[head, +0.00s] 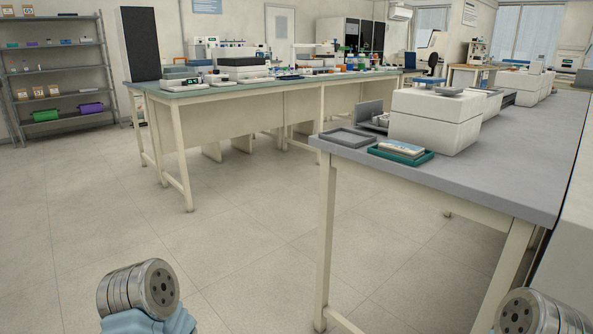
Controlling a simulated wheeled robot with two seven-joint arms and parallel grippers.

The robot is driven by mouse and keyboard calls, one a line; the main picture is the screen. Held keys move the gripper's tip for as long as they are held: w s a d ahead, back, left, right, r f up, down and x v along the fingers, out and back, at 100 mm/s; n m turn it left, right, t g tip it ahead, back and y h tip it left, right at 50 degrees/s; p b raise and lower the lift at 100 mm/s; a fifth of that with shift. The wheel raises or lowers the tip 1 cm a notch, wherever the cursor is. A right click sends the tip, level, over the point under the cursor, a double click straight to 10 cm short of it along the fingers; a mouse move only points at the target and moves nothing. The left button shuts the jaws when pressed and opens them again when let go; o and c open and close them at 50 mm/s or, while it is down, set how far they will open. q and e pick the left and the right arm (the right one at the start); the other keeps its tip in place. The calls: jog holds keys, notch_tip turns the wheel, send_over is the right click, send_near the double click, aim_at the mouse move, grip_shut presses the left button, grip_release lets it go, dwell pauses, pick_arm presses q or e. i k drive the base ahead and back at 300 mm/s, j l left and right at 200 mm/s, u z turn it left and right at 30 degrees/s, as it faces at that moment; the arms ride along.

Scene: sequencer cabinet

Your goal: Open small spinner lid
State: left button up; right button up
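I cannot clearly pick out the small spinner or its lid. A bulky white instrument (436,119) with a grey part on top (433,91) stands on the right bench; I cannot tell if it is the spinner. Small devices on the far bench are too small to identify, among them a low white device (183,84) near its left end. Metal joints of my arms show at the bottom left and bottom right. Neither gripper shows in the head view.
The grey right bench (510,150) carries a grey tray (348,138) and a teal tray (401,153) near its left end. A green-topped bench (200,96) stands farther back. Shelves (58,75) line the left wall. The floor (120,220) in front is clear.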

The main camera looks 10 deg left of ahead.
aim_at(246, 61)
jog(key=i+j+u, duration=0.3)
jog(key=u, duration=0.2)
jog(key=i+j+u, duration=0.1)
jog(key=i+u, duration=0.85)
jog(key=i+j+z, duration=0.15)
jog(key=i, duration=0.5)
jog(key=i+j+z, duration=0.15)
jog(key=i, duration=0.5)
jog(key=i+l+z, duration=0.15)
jog(key=i+z, duration=1.05)
jog(key=i+l, duration=0.1)
jog(key=i, duration=0.4)
jog(key=i+l, duration=0.15)
jog(key=i, duration=0.4)
jog(key=j+u, duration=0.05)
